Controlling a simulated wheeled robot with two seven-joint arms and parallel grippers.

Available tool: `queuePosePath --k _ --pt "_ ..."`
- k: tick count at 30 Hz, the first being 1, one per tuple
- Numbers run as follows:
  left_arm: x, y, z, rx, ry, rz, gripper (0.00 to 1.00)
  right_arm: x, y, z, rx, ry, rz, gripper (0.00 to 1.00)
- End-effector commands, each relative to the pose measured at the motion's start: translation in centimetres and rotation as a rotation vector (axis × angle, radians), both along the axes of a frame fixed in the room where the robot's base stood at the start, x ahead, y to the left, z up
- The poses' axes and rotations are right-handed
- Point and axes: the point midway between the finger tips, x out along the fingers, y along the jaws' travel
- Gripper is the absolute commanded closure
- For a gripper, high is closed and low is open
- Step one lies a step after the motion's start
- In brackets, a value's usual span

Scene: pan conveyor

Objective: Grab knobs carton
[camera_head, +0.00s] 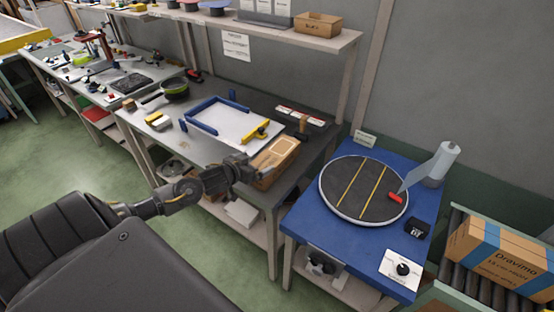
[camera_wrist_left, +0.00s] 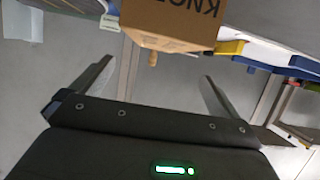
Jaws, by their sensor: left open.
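The knobs carton (camera_head: 277,157) is a brown open-topped box at the front right edge of the grey bench in the head view. In the left wrist view the carton (camera_wrist_left: 172,18) is at the top, with part of its "KNO" lettering upside down and a light wooden knob-like piece sticking out at its lower edge. My left gripper (camera_head: 243,170) is just left of the carton. In the wrist view its fingers (camera_wrist_left: 155,85) are spread, with nothing between them and the carton beyond their tips. My right gripper is not visible.
A white board with blue bars (camera_head: 223,118) lies behind the carton, with a yellow piece (camera_head: 256,133) near it. A blue table (camera_head: 325,232) with a round turntable (camera_head: 345,187) stands right. Another small carton (camera_head: 318,25) sits on the upper shelf.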

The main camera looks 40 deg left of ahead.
Motion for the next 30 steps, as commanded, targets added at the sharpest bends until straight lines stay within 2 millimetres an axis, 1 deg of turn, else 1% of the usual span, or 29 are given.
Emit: queuePosePath --k 3,6,9,15,17,23,27,30 --pt "1.8 0.1 -0.5 -0.001 -0.002 0.004 0.00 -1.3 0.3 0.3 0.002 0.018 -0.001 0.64" --pt "3.2 0.2 -1.1 0.000 -0.002 0.004 0.00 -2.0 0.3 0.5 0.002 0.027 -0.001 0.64" --pt "4.0 0.2 -1.6 -0.001 -0.001 0.004 0.00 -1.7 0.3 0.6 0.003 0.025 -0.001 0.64" --pt "4.4 0.2 -1.8 0.000 -0.001 0.003 0.00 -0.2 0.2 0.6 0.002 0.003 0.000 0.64" --pt "4.7 0.2 -1.9 0.000 -0.001 0.003 0.00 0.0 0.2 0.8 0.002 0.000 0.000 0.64" --pt "7.0 0.0 -2.7 -0.001 -0.001 0.006 0.00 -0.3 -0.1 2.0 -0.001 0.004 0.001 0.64" --pt "8.5 0.0 -3.6 0.000 -0.001 0.004 0.00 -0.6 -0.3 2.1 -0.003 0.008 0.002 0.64" --pt "9.0 0.0 -3.9 0.001 0.000 0.004 0.00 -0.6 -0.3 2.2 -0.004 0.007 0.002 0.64"
